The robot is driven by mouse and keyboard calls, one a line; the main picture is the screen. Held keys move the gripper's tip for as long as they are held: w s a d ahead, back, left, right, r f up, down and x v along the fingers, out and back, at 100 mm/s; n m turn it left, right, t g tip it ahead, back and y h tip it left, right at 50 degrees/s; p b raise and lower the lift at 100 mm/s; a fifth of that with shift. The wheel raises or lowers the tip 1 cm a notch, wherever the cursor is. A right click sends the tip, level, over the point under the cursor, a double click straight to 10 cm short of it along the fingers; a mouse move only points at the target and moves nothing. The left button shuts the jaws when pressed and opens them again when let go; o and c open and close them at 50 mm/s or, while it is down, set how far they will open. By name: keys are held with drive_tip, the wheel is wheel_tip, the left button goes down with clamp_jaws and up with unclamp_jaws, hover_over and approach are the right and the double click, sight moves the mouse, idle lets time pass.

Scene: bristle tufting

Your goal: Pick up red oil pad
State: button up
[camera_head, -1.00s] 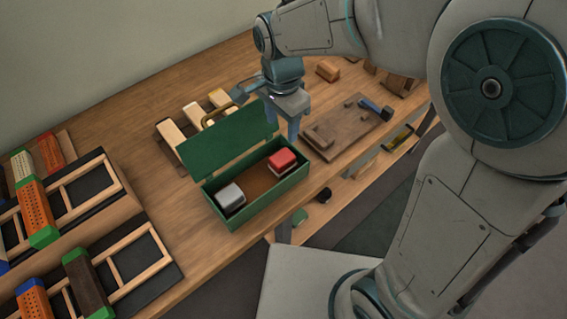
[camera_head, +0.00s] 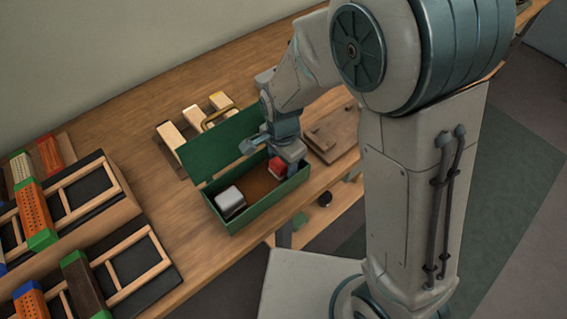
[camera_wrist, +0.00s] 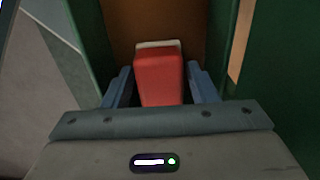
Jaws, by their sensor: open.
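The red oil pad (camera_head: 275,168) sits inside the open green box (camera_head: 243,217), toward its right end, partly covered by my gripper in the head view. In the wrist view the red pad (camera_wrist: 159,78), with a pale edge at its far end, lies between the two blue fingers. My gripper (camera_wrist: 161,88) is open, with one finger on each side of the pad. A small gap shows beside the fingers; whether either touches the pad I cannot tell. In the head view my gripper (camera_head: 287,168) is down at the box's right end.
A grey-white block (camera_head: 230,199) sits in the left part of the box. The raised green lid (camera_head: 220,142) stands behind it. A brown board (camera_head: 335,135) lies to the right. Racks with coloured brushes (camera_head: 85,210) fill the left. Pale wooden blocks (camera_head: 172,135) lie behind the lid.

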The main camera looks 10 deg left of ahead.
drive_tip(key=shift+f, duration=0.2)
drive_tip(key=c, duration=0.8)
drive_tip(key=shift+o, duration=0.2)
drive_tip(key=shift+r, duration=0.1)
wheel_tip(320, 180, up, 10)
drive_tip(key=shift+f, duration=0.1)
drive_tip(key=o, duration=0.3)
drive_tip(key=shift+c, duration=1)
